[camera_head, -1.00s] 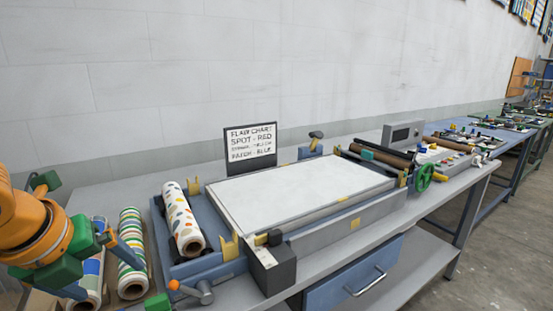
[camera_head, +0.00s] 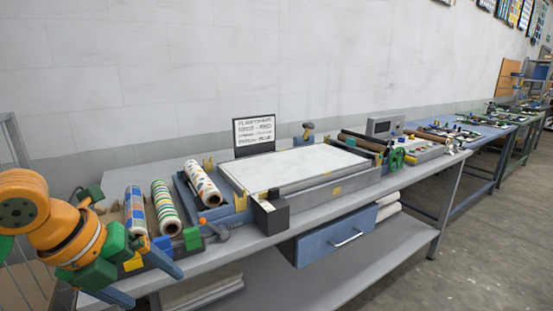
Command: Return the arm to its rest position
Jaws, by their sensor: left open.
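My left arm is orange with green and blue gripper parts. Its gripper (camera_head: 142,280) is at the lower left, with its two blue fingers spread apart and nothing seen between them. It is in front of the near edge of the grey bench (camera_head: 330,203), just below the patterned rolls. My right gripper is not in view.
A flaw chart (camera_head: 254,134) stands behind. A blue drawer (camera_head: 335,236) hangs below. Floor at right is clear.

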